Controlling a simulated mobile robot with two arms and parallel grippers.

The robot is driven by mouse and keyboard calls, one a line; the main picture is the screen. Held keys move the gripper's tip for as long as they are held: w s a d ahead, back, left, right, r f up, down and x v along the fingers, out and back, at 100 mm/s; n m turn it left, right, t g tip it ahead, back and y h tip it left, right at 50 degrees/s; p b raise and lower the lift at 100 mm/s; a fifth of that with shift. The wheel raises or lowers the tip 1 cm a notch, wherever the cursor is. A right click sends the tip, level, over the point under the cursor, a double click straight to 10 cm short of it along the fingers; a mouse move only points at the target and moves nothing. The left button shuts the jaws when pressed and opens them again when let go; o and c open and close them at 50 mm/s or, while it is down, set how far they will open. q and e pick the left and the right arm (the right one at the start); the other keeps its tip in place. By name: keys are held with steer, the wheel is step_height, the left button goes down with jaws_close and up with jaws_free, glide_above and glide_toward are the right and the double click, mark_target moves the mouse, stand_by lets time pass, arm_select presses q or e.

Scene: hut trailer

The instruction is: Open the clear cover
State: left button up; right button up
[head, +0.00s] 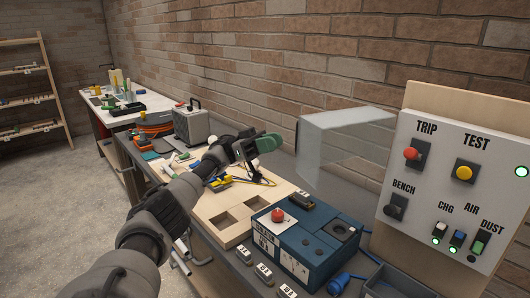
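The clear cover (345,152) is a see-through box shape beside the left edge of the white control panel (455,165). It stands out from the panel, and the panel's knobs and buttons show uncovered. My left arm comes in from the lower left. My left gripper (262,145) is left of the cover and apart from it, above the bench. A green piece shows at its tip. I cannot tell whether that is a finger or a held thing, nor whether the fingers are apart. My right gripper is not in view.
A blue box with a red button (318,258) stands on the bench below the cover. A wooden tray (215,222) with square recesses lies left of it. A grey case (190,127) and an orange cable coil (153,122) stand farther back. A brick wall runs behind the bench.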

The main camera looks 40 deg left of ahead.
arm_select(q)
steer(key=shift+b+v, duration=0.4)
steer(key=shift+v, duration=0.9)
